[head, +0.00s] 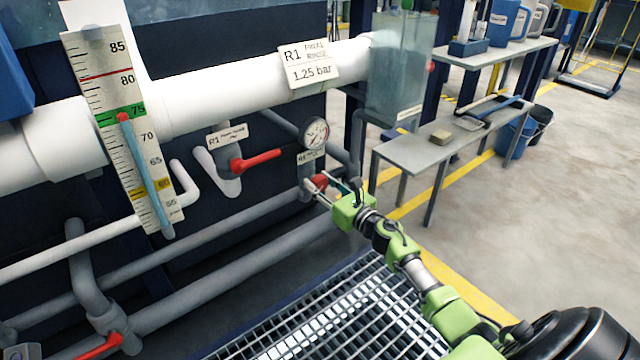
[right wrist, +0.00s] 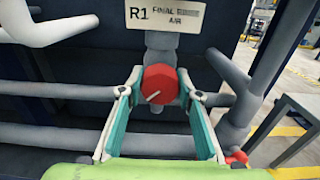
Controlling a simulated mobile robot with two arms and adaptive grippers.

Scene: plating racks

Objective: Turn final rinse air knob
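The final rinse air knob (right wrist: 160,84) is red and faceted, with a pale line on its face pointing to the lower left. It sits on a grey pipe under a label (right wrist: 166,15) reading "R1 FINAL" and "AIR". In the head view the knob (head: 320,181) is below a round gauge (head: 314,133). My right gripper (right wrist: 161,98) is open, with one finger on each side of the knob; gaps show between fingers and knob. In the head view the right gripper (head: 326,187) reaches the knob from the lower right. My left gripper is not in view.
A red lever valve (head: 256,160) is left of the gauge, and another red lever (head: 100,346) is low at left. Grey pipes run beside the knob. A metal grating (head: 330,312) lies below. A grey bench (head: 400,152) stands at right, with open floor beyond.

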